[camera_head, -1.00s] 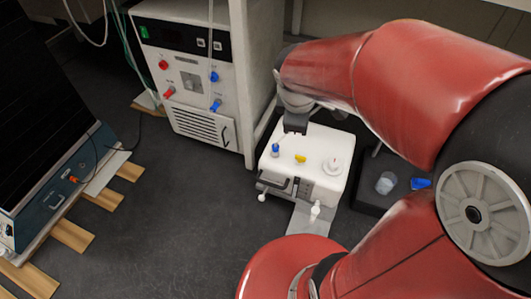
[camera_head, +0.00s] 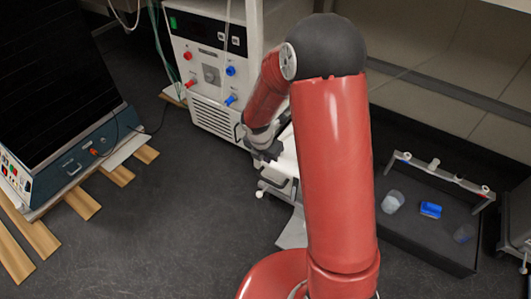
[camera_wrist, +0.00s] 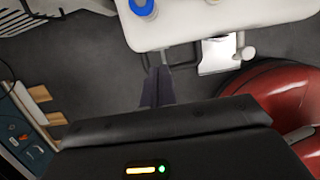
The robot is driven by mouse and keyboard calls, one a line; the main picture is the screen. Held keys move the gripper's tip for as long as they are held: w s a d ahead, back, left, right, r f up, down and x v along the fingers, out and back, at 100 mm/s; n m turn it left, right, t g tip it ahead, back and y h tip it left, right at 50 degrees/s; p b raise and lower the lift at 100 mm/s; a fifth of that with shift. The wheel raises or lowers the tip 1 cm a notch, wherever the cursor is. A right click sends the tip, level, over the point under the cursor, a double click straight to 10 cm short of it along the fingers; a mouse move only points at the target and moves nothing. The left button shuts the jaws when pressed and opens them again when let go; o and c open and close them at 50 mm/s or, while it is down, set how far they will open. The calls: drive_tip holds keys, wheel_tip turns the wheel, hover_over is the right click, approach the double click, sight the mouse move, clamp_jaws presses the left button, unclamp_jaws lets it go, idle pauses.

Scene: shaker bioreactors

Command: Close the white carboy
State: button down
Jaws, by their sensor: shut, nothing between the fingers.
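The white carboy (camera_head: 285,160) stands mostly hidden behind my arm in the head view; only part of its white body shows. In the wrist view its white top (camera_wrist: 200,25) fills the upper middle, with a blue-and-white cap (camera_wrist: 143,6) at the picture's upper edge. A dark handle (camera_wrist: 195,58) runs along its near side. My gripper (camera_wrist: 157,70) is shut and empty, its fingertips close to the left part of that handle. I cannot tell whether they touch. In the head view my gripper (camera_head: 268,154) is beside the carboy's front left.
A white control unit (camera_head: 208,75) with red and blue fittings stands behind. A dark tray (camera_head: 425,230) at right holds a clear cup (camera_head: 393,201) and a blue item (camera_head: 431,210). A dark panel device (camera_head: 55,70) stands on wooden slats at left. The floor between is clear.

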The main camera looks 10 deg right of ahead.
sight(273, 162)
drive_tip(key=f, duration=0.1)
drive_tip(key=w+d+f, duration=0.2)
drive_tip(key=f, duration=0.1)
drive_tip(key=shift+w+d, duration=0.2)
drive_tip(key=shift+d, duration=0.05)
drive_tip(key=shift+w+d, duration=0.5)
drive_tip(key=shift+w, duration=0.05)
drive_tip(key=shift+w+d+r, duration=0.1)
